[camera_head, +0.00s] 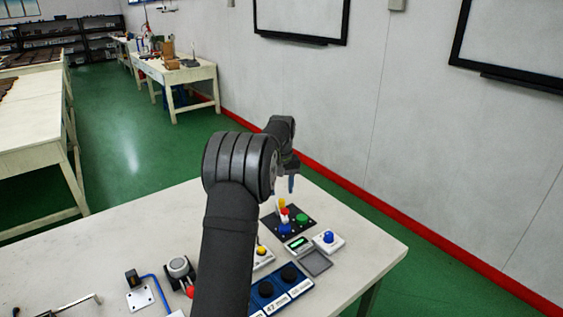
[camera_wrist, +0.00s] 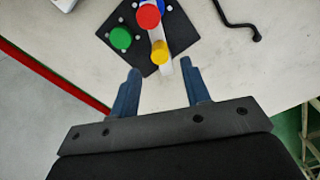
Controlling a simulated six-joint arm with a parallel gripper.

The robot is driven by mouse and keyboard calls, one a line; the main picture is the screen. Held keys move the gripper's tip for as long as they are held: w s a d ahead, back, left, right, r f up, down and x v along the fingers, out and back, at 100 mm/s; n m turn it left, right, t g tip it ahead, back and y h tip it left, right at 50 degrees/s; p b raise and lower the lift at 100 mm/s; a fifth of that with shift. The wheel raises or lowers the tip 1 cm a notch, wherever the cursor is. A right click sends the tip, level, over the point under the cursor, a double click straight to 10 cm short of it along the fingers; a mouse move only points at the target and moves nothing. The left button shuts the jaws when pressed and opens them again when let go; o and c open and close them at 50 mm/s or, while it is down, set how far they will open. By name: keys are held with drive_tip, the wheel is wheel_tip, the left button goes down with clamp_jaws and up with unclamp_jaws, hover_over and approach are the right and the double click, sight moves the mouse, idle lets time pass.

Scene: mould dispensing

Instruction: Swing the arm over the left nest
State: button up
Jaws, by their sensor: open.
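A dark blue block with two black round nests stands near the front of the table in the head view. The left nest (camera_head: 265,289) and the right nest (camera_head: 290,273) sit side by side behind white labels. My gripper (camera_head: 291,184) is farther back, above the black plate, and not over either nest. The nests do not show in the wrist view.
A black plate (camera_wrist: 184,38) carries green (camera_wrist: 120,38), red (camera_wrist: 148,16) and yellow (camera_wrist: 159,54) knobs near my fingertips. A small scale (camera_head: 316,262), a blue-button box (camera_head: 328,242) and a grey round knob (camera_head: 178,267) stand around the nests. The table's back left is clear.

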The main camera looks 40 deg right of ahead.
sight(281, 200)
wheel_tip(281, 200, up, 12)
idle(0.3)
drive_tip(key=shift+f, duration=0.1)
idle(0.3)
wheel_tip(281, 200, down, 17)
drive_tip(key=shift+f, duration=0.2)
idle(0.4)
